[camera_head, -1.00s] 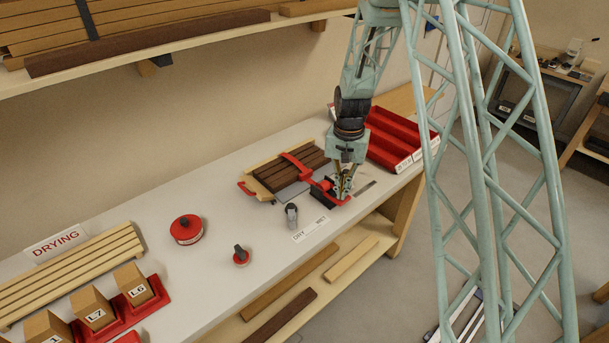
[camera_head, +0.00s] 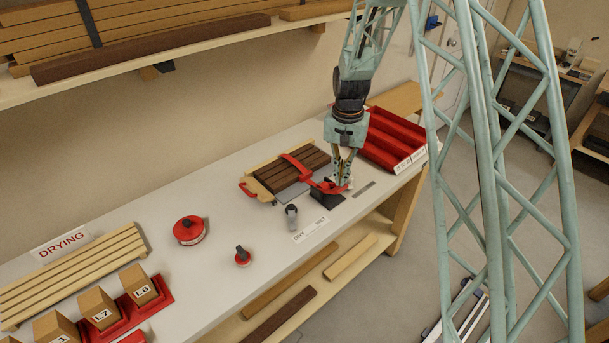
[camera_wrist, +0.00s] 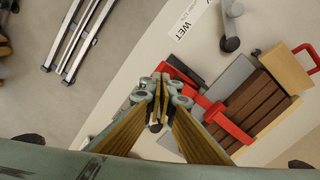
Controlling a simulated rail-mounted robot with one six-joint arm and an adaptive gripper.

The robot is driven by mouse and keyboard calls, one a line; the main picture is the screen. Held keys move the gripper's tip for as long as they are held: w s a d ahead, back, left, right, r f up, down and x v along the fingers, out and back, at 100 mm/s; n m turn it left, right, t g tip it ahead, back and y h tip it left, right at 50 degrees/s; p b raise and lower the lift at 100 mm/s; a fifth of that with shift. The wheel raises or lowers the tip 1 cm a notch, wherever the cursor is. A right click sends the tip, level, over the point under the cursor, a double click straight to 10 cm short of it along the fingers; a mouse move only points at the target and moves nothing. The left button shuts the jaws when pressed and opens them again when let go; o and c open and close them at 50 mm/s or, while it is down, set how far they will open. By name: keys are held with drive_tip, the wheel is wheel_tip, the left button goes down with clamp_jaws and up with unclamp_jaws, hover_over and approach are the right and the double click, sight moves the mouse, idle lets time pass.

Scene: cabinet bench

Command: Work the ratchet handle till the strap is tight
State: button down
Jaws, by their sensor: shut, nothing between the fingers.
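A red strap (camera_head: 297,162) runs across a stack of dark brown slats (camera_head: 280,176) on the bench; it also shows in the wrist view (camera_wrist: 228,124). At the strap's near end is the ratchet, with a dark base (camera_head: 327,198) and a red handle (camera_head: 326,186). My gripper (camera_head: 341,185) points down at the ratchet, close beside the red handle; whether they touch is unclear. In the wrist view my gripper (camera_wrist: 160,88) is shut and empty, with the red and dark ratchet parts (camera_wrist: 187,72) just to its right. My fingers hide part of the ratchet.
A red compartment tray (camera_head: 392,140) stands right behind my gripper.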

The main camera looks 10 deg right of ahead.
sight(342, 190)
drive_tip(key=shift+f, duration=0.2)
idle(0.5)
drive_tip(key=shift+s+d+f+b, duration=0.1)
drive_tip(key=shift+s+f+b, duration=0.05)
drive_tip(key=shift+f+b, duration=0.85)
drive_tip(key=shift+s+d+f+b, duration=0.1)
drive_tip(key=shift+f+b, duration=0.45)
drive_tip(key=shift+f, duration=0.8)
drive_tip(key=shift+s+d+f+b, duration=0.1)
drive_tip(key=shift+s+f+b, duration=0.05)
drive_tip(key=shift+f+b, duration=0.85)
drive_tip(key=shift+w+a+r+p, duration=0.15)
drive_tip(key=shift+r+p, duration=0.45)
drive_tip(key=shift+r, duration=0.6)
drive_tip(key=shift+w+a+r+p, duration=0.1)
drive_tip(key=shift+r+p, duration=0.55)
drive_tip(key=shift+r, duration=0.5)
drive_tip(key=shift+w+a+r+p, duration=0.15)
drive_tip(key=shift+r+p, duration=0.45)
drive_tip(key=shift+r, duration=0.6)
drive_tip(key=shift+d, duration=0.1)
drive_tip(key=shift+f, duration=0.25)
